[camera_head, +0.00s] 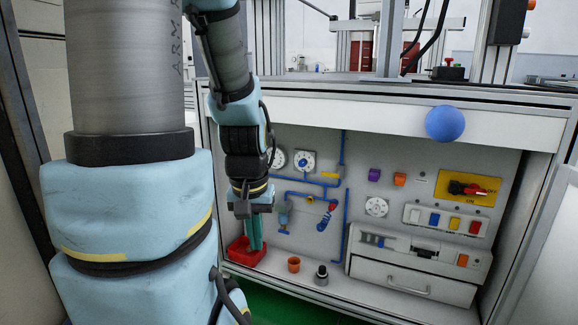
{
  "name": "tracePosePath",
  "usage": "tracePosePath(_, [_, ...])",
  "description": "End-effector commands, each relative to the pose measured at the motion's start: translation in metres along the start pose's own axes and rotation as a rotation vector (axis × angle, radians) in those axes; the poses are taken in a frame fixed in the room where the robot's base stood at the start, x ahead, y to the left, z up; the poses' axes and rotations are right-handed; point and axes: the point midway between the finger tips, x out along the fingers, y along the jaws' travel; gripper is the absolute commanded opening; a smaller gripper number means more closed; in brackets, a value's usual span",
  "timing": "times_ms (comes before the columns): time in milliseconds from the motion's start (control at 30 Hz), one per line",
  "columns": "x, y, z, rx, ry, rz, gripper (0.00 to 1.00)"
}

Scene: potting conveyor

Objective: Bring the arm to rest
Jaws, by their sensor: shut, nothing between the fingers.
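My gripper (255,244) hangs pointing down in front of the grey panel, left of its middle. Its teal fingers are together with nothing seen between them. Their tips are at or just above a small red bin (240,257); I cannot tell whether they reach inside it. My blue and grey arm comes down from the top of the view and covers much of the left side.
An orange cup (294,264) and a dark and silver knob-like piece (321,275) stand right of the bin. Blue pipes (345,215), a yellow switch plate (467,188) and a drawer (412,282) are on the panel. A blue ball (445,123) is at the front beam.

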Motion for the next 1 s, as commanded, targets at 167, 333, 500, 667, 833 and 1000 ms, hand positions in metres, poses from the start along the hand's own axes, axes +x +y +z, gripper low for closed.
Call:
tracePosePath(167, [-0.045,0.001,-0.007,0.005,0.000,0.000,0.00])
tracePosePath(333, [-0.089,0.001,-0.014,0.006,0.001,-0.001,0.00])
tracePosePath(500, [-0.144,0.001,-0.021,0.007,0.001,-0.001,0.00])
tracePosePath(667, [-0.193,0.002,-0.028,0.008,0.001,-0.001,0.00])
tracePosePath(833, [-0.246,0.002,-0.036,0.008,0.001,-0.001,0.00])
tracePosePath(1000, [-0.298,0.002,-0.043,0.008,0.001,-0.001,0.00])
